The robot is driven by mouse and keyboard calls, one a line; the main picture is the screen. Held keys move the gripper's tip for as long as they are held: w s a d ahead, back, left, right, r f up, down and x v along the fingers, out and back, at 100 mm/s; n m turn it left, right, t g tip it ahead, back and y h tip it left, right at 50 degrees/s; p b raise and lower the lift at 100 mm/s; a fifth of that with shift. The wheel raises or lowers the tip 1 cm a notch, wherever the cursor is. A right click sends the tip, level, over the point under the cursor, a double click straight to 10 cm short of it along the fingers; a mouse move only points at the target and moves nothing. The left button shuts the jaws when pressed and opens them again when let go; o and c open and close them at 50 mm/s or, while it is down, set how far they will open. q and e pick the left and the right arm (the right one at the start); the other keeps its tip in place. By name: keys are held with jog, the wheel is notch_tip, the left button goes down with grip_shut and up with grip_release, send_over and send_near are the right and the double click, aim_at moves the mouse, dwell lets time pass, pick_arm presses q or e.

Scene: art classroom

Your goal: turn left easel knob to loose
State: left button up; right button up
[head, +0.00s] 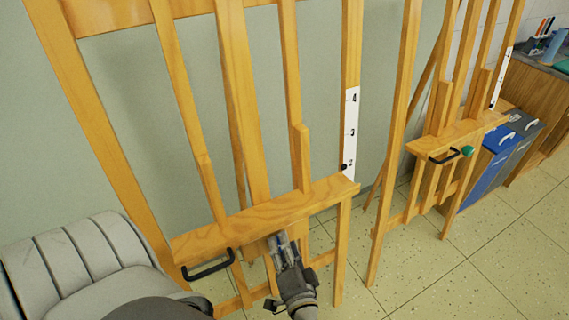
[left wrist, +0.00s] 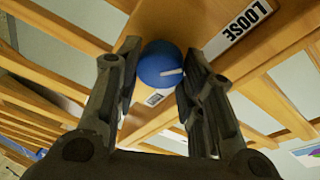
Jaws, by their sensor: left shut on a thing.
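The left easel (head: 255,218) is a wooden frame with a cross ledge. Its round blue knob (left wrist: 155,66) shows in the left wrist view, with a white pointer line toward the right. A white label reading LOOSE (left wrist: 247,20) is on the wood up and right of the knob. A smaller label (left wrist: 154,99) below the knob is partly hidden. My left gripper (head: 282,243) is below the ledge in the head view, where it hides most of the knob. In the left wrist view its fingers (left wrist: 157,80) are on either side of the knob, shut on it. My right gripper is not in view.
A black handle (head: 208,266) sticks out of the ledge left of my gripper. A white number scale (head: 351,130) is on the easel's right upright. A second easel (head: 458,135) with a green knob (head: 467,151) stands right, beside a blue bin (head: 490,160). Tiled floor lies between.

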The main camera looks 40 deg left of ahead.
pick_arm(q)
jog(key=shift+a+n+b, duration=0.1)
jog(key=shift+n+b, duration=0.4)
jog(key=shift+n, duration=0.1)
jog(key=shift+o, duration=0.2)
jog(key=shift+r, duration=0.1)
jog(key=o, duration=1)
jog(key=shift+w+a, duration=0.1)
